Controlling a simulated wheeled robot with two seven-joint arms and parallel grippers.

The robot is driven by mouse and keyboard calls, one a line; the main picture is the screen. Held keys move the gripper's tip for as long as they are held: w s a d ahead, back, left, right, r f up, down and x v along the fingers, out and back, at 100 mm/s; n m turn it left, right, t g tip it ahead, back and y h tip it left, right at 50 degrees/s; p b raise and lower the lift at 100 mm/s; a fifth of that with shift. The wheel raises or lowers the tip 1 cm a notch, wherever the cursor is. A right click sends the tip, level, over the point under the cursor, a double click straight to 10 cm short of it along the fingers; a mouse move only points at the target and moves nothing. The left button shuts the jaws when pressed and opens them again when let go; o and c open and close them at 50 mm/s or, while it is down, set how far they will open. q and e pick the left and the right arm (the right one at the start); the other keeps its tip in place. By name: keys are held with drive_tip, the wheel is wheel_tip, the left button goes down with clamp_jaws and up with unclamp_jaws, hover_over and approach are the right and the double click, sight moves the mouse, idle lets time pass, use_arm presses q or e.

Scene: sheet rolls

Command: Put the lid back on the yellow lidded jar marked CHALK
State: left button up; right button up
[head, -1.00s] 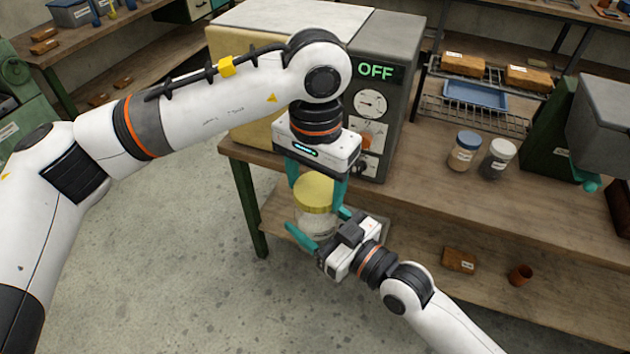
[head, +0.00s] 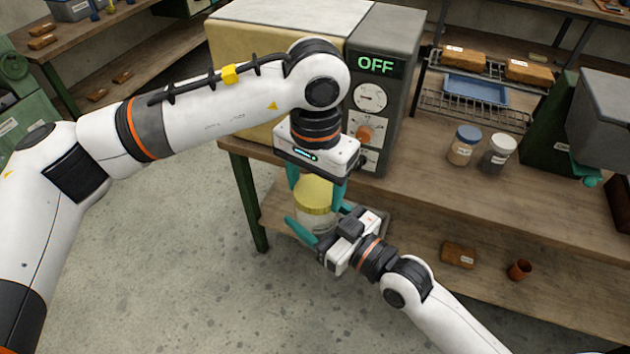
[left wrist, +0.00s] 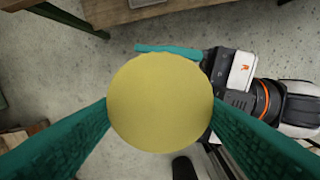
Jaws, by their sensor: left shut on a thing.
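The yellow lid (head: 314,190) is between the fingers of my left gripper (head: 317,185), which is shut on it from above. In the left wrist view the lid (left wrist: 160,103) is a round yellow disc that hides the jar. The clear jar (head: 314,226) is directly under the lid, between the fingers of my right gripper (head: 325,228), which is shut on it from the side. The jar is upright, off any surface. I cannot tell whether the lid touches the rim, and no CHALK marking is readable.
Behind the grippers is a bench (head: 420,190) with an oven showing OFF (head: 385,100). A blue-lidded jar (head: 463,146) and a white-lidded jar (head: 497,154) stand right of it. A lower shelf (head: 410,245) and open floor lie below.

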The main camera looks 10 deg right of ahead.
use_arm(q)
drive_tip(key=shift+f, duration=0.45)
use_arm(e)
drive_tip(key=c, duration=0.5)
use_arm(q)
drive_tip(key=m, duration=0.6)
drive_tip(key=shift+w+a+m, duration=0.1)
drive_tip(key=shift+w+m, duration=0.05)
drive_tip(key=shift+m, duration=0.25)
drive_tip(key=o, duration=1)
drive_tip(key=shift+c, duration=0.2)
drive_tip(key=shift+r, duration=2.3)
use_arm(e)
drive_tip(key=shift+r, duration=0.1)
